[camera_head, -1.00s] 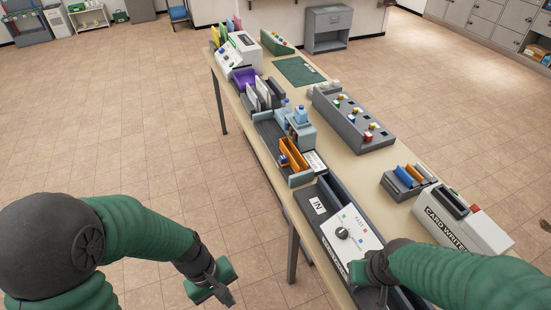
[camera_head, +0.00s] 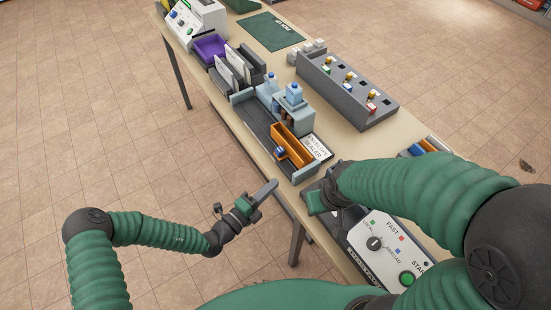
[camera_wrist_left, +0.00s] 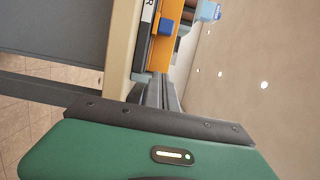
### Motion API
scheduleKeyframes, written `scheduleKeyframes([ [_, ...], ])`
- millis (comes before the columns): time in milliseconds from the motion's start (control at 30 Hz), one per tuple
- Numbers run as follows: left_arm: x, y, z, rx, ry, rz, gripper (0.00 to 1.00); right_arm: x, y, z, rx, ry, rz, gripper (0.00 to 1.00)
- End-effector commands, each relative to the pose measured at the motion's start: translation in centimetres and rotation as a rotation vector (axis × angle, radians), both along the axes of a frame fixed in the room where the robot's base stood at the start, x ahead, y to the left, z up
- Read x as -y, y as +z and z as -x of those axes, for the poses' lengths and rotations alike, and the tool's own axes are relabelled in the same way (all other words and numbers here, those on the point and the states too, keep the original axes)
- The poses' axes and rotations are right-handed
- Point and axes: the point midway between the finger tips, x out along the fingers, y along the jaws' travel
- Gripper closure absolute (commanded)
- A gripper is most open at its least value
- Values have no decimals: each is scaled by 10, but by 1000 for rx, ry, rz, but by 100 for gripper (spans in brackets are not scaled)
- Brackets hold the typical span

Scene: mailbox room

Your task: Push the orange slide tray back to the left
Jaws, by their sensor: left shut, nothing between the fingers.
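The orange slide tray (camera_head: 292,146) sits at the near right end of the grey envelope sealer track (camera_head: 252,118) on the table. A small blue knob (camera_head: 280,153) is on its near side. The tray also shows at the top of the left wrist view (camera_wrist_left: 163,42), with its blue knob (camera_wrist_left: 165,27). My left gripper (camera_head: 262,192) is shut and empty, off the table's near edge, apart from the tray and on its near side. My right gripper (camera_head: 322,200) is over the table, to the right of the tray; its fingers are largely hidden by my arm.
The panel with a dial (camera_head: 383,243) lies under my right arm. A grey block with coloured switches (camera_head: 345,88) stands further back. A purple tray (camera_head: 209,46) is at the far left.

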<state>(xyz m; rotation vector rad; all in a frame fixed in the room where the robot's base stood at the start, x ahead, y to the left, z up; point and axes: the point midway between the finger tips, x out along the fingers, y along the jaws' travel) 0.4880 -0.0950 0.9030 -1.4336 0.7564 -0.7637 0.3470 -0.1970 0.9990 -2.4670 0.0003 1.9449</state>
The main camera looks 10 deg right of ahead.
Motion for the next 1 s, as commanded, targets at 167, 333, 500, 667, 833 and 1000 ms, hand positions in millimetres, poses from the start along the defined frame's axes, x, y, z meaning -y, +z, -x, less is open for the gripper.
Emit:
scheduleKeyframes([
  [167,32,0,-24,1,-3,0,100,0,4,0,0,0,0,64],
  [333,62,0,-44,4,-4,-1,100,0,6,0,0,0,0,64],
  [500,51,0,-70,4,-1,-3,100,0,7,0,0,0,0,64],
  [667,47,0,-80,2,-3,-3,100,0,8,0,0,0,0,64],
  [833,47,-1,-81,0,-3,-1,100,0,8,0,0,0,0,64],
  [1000,46,-1,-81,1,-3,-2,100,0,7,0,0,0,0,64],
])
